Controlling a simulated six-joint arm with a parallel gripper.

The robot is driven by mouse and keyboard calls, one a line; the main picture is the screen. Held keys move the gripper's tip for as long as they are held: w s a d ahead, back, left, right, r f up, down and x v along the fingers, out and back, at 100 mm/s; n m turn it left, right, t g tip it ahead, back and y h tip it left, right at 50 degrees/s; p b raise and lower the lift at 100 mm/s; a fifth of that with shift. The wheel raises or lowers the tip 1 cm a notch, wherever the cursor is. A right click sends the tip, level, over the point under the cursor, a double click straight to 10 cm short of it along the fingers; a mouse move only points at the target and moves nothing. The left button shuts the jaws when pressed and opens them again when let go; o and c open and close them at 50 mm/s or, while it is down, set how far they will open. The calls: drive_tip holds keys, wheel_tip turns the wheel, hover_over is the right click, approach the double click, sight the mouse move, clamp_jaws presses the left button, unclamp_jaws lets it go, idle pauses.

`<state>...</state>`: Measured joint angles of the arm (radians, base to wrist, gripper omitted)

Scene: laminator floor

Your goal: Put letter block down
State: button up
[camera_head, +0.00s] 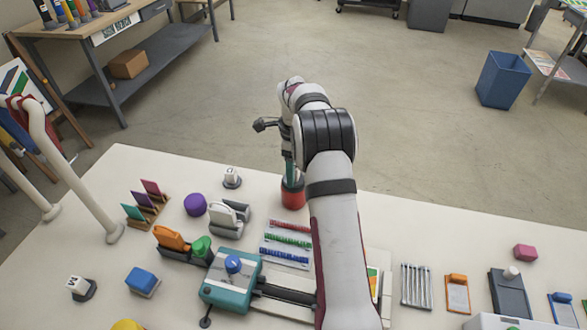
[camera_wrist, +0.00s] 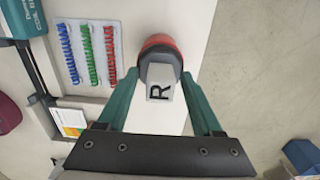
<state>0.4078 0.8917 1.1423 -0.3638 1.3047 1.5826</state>
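A white letter block marked R (camera_wrist: 160,82) shows in the wrist view, with a dark collar and a red round body (camera_wrist: 158,46) beyond it. In the head view the red body (camera_head: 293,196) stands upright at the table's far edge area, under my gripper (camera_head: 291,172); the white block is hidden there. My gripper's green fingers (camera_wrist: 160,78) stand on both sides of the block, with their tips at the dark collar. I cannot tell whether they touch it or stand slightly apart.
Spiral combs (camera_head: 288,240) lie left of my arm. A second white piece (camera_head: 232,177) on a dark base, a purple knob (camera_head: 195,204) and a grey device (camera_head: 229,219) stand further left. Bare tabletop (camera_head: 410,235) lies to the right, with a wire rack (camera_head: 416,286) nearer.

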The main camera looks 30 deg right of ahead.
wheel_tip(320, 180, up, 12)
drive_tip(key=s+a+r+n, duration=0.5)
drive_tip(key=a, duration=0.3)
drive_tip(key=s+a+f+n, duration=0.1)
drive_tip(key=s+a+n, duration=0.4)
drive_tip(key=s, duration=0.5)
drive_tip(key=s+a+f+n+y, duration=0.1)
drive_tip(key=s+a+f+n, duration=0.1)
drive_tip(key=s+a+n, duration=0.3)
drive_tip(key=s+a+f+n, duration=0.2)
drive_tip(key=s+a+n, duration=0.4)
drive_tip(key=s, duration=0.8)
drive_tip(key=shift+s+f+n+y, duration=0.2)
drive_tip(key=shift+s+n+y, duration=0.1)
drive_tip(key=shift+y, duration=0.1)
